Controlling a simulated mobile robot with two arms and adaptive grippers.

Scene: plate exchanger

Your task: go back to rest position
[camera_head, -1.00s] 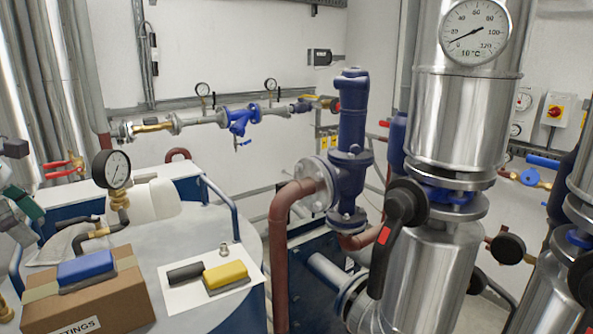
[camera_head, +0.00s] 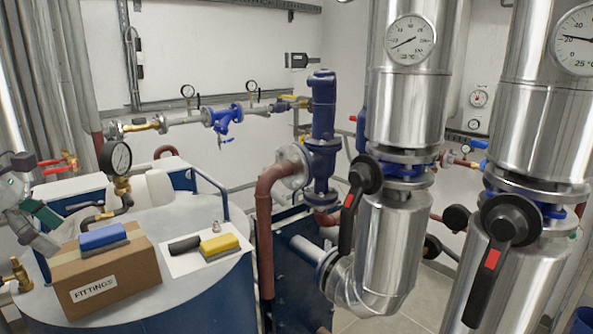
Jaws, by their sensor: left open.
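My left gripper (camera_head: 48,238) shows at the left edge, grey with a green part. It is open, low over the tank top just behind and left of the cardboard box, and nothing shows between its fingers. The box (camera_head: 110,283), labelled FITTINGS, has a blue brush-like block (camera_head: 102,237) on top. My right gripper is not in view.
The round grey tank (camera_head: 185,290) carries the box and a white sheet with a yellow block (camera_head: 219,244) and a black handle. A pressure gauge (camera_head: 116,158) rises behind. Silver pipes with black-handled valves (camera_head: 508,225) stand to the right.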

